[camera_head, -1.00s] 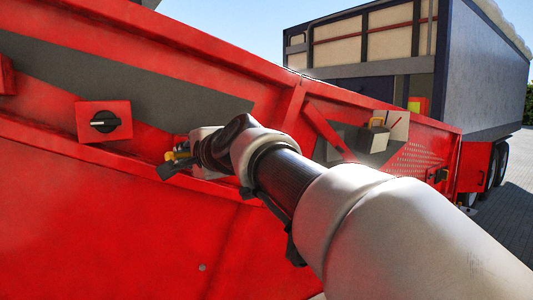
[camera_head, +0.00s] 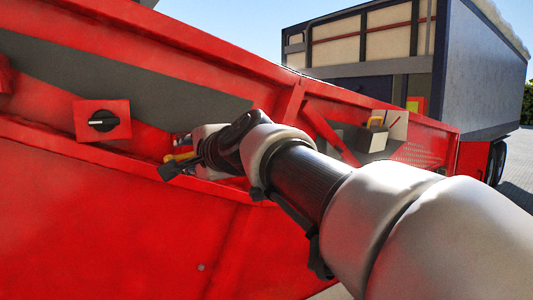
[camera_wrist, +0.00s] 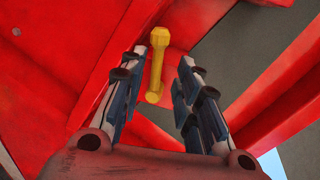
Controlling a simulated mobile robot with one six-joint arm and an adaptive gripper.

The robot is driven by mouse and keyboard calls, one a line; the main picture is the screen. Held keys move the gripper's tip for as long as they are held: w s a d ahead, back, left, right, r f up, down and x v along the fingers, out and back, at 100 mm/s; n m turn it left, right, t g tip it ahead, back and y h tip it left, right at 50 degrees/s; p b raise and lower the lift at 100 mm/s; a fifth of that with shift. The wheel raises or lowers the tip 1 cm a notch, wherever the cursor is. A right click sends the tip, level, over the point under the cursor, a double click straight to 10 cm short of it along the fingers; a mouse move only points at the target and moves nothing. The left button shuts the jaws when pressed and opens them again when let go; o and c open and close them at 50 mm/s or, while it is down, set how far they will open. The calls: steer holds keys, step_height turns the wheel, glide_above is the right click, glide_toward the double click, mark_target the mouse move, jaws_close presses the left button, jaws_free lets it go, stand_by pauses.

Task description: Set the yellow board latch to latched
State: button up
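The yellow latch (camera_wrist: 157,65) is a short bar with a thick end and a rounder end, in front of red metal in the wrist view. It lies between the two fingers of my gripper (camera_wrist: 163,58), nearer the left one. The fingers are apart, with a gap visible on each side of the bar. In the head view, a bit of yellow (camera_head: 183,157) shows beside my gripper (camera_head: 175,163) at the red machine's side. My wrist hides much of that spot, and I cannot tell whether a finger touches the latch.
A black rotary knob (camera_head: 103,121) on a red box is left of my gripper. Red beams surround the latch. A dark trailer (camera_head: 483,70) stands behind.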

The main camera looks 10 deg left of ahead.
steer(key=v, duration=0.9)
steer(key=shift+s, duration=0.2)
steer(key=shift+d+r, duration=0.1)
